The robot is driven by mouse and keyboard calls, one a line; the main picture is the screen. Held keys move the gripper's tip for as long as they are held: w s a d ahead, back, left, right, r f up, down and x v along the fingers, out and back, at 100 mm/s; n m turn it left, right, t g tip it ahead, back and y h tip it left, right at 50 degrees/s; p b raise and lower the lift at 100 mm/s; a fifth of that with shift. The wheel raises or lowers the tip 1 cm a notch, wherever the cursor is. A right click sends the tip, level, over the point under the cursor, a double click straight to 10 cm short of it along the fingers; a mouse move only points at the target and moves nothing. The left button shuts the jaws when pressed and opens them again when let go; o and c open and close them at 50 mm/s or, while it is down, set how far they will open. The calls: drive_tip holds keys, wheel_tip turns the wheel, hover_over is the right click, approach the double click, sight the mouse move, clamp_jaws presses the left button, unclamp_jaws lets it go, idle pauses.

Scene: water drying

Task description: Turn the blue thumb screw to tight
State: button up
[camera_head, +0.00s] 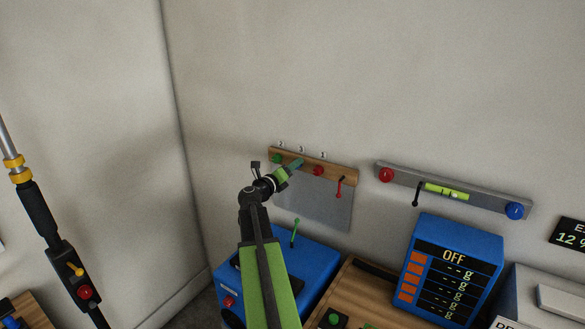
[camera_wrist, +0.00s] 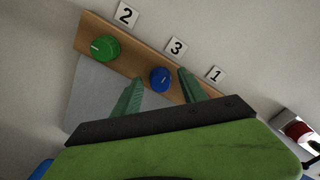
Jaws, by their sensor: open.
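A wooden rail (camera_head: 345,175) on the wall carries a row of round thumb screws. In the wrist view the blue thumb screw (camera_wrist: 160,80) has a pale mark on its face and sits below the label 3 (camera_wrist: 176,47). My gripper (camera_wrist: 160,76) is open, with one green finger on each side of the blue screw in the picture. I cannot tell whether the fingertips reach around it or touch it. In the head view my gripper (camera_head: 293,165) is at the rail and hides the blue screw.
The green screw (camera_wrist: 105,47) is left of the blue one; the red screw (camera_head: 318,170) is right of my gripper. A red lever (camera_head: 339,187) hangs from the rail's right end. A separate grey rail (camera_head: 480,196) holds a red and a blue knob.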

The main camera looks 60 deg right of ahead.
clamp_jaws()
idle(0.3)
drive_tip(key=shift+m, duration=0.3)
